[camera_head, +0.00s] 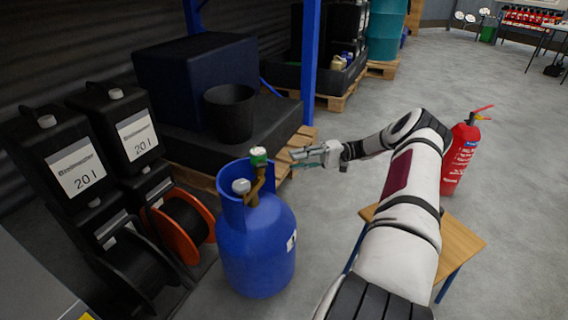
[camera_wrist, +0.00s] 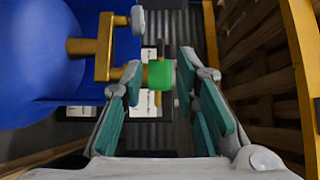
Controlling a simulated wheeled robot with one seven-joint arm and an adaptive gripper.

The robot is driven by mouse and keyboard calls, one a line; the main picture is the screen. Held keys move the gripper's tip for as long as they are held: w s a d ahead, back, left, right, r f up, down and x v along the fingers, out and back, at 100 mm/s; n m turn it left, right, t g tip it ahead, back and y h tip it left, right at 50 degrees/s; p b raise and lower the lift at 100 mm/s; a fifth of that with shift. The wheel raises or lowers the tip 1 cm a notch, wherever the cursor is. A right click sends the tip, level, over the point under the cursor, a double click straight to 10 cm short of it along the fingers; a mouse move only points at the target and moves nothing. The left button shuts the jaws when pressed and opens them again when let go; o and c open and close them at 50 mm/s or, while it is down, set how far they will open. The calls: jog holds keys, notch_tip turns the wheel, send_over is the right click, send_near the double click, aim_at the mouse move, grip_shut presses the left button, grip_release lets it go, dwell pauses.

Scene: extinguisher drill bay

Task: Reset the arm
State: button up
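My gripper (camera_head: 298,157) reaches left from my outstretched arm, just right of the blue gas cylinder (camera_head: 258,250) and level with its valve top. In the wrist view its two teal-padded fingers (camera_wrist: 160,78) are spread apart with nothing held. The green knob (camera_head: 258,155) on the cylinder's brass valve (camera_head: 256,188) shows in line with the finger gap in the wrist view (camera_wrist: 160,74). The head view shows a gap between fingertips and knob. The cylinder (camera_wrist: 40,60) and valve (camera_wrist: 88,47) fill the upper left of the wrist view.
A red fire extinguisher (camera_head: 459,158) stands by a low wooden table (camera_head: 460,248) at right, partly behind my arm. Black 20 l canisters (camera_head: 75,165) and an orange reel (camera_head: 172,238) stand left. A dark bucket (camera_head: 230,112) stands behind the cylinder.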

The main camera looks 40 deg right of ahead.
jog(key=shift+v, duration=0.8)
